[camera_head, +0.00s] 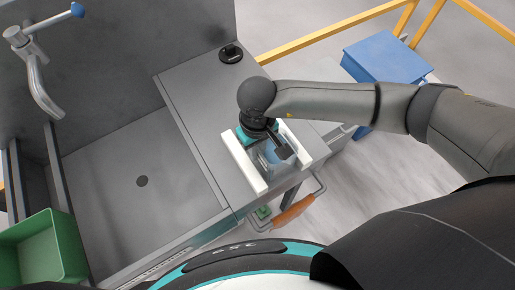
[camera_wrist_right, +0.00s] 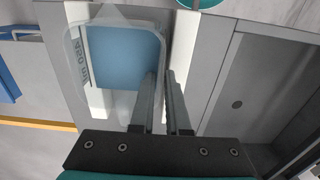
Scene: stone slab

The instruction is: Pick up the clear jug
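The clear jug (camera_head: 270,160) stands between two white side strips at the right end of the grey worktop, partly hidden by my right gripper. In the right wrist view the jug (camera_wrist_right: 125,58) looks see-through, with a blue area inside and "450 ml" marking on its left. My right gripper (camera_head: 279,147) reaches over the jug from above. In the wrist view its two narrow fingers (camera_wrist_right: 163,80) are close together, with the jug's side wall between them; they look shut on that wall. My left gripper is not in view.
A wide sink basin (camera_head: 140,180) with a tap (camera_head: 35,75) lies to the left. A green bin (camera_head: 45,250) is at the lower left. A small black object (camera_head: 231,53) sits behind on the worktop. A blue box (camera_head: 385,58) and a yellow railing (camera_head: 330,35) are beyond.

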